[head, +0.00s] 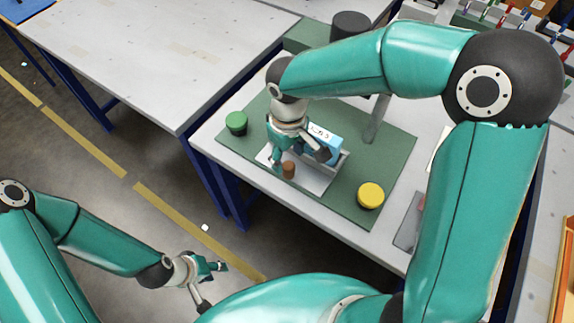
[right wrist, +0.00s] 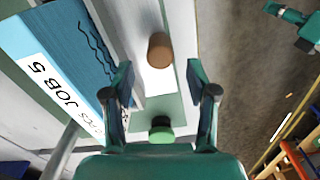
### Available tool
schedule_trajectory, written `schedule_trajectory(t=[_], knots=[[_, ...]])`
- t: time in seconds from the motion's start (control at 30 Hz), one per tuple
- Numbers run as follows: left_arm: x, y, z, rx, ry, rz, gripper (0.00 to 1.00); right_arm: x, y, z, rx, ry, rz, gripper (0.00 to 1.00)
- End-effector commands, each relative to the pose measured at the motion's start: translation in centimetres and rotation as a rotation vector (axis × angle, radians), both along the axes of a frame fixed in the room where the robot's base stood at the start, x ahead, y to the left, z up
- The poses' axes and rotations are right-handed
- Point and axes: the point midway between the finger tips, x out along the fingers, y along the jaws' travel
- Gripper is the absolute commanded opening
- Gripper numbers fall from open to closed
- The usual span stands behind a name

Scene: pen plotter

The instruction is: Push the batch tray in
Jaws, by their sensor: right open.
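The batch tray (head: 309,184) is a pale shallow tray on the green base of the plotter (head: 340,205). A blue block labelled JOB 5 (head: 322,143) stands in it, and its label is large in the right wrist view (right wrist: 60,80). A brown cylindrical knob (head: 288,170) is at the tray's front. My right gripper (head: 299,160) is over the tray, open. In the right wrist view the knob (right wrist: 160,50) shows just beyond the gap between the fingertips; contact is not visible. My left gripper (head: 212,268) is low over the floor, away from the tray; its jaws are too small to judge.
A green button (head: 236,122) is at the base's left and a yellow button (head: 370,195) at its right front. A grey post (head: 377,118) stands behind the tray. An empty table (head: 160,60) is at upper left. Open floor lies in front of the bench.

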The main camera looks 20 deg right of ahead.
Motion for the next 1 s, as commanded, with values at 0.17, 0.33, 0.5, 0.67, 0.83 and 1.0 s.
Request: schedule_trajectory(t=[0.17,0.33,0.5,0.67,0.83,1.0], knots=[[0.0,0.0,-0.1,0.0,0.0,0.0,0.4,0.0,0.0,-3.2,-0.002,0.004,0.001,0.58],[0.0,0.0,-0.1,0.0,0.0,0.0,0.4,0.0,0.0,-4.7,0.0,0.001,0.001,0.58],[0.0,0.0,-0.1,0.0,0.0,0.0,0.4,0.0,0.0,-5.1,0.0,-0.001,0.001,0.58],[0.0,0.0,-0.1,0.0,0.0,0.0,0.4,0.1,0.1,-5.1,0.0,-0.001,0.002,0.58],[0.0,0.0,-0.1,0.0,0.0,0.0,0.4,0.1,0.1,-5.1,0.0,-0.001,0.002,0.36],[0.0,0.0,-0.1,0.0,0.0,0.0,0.4,0.1,0.1,-5.1,0.0,-0.001,0.002,0.08]])
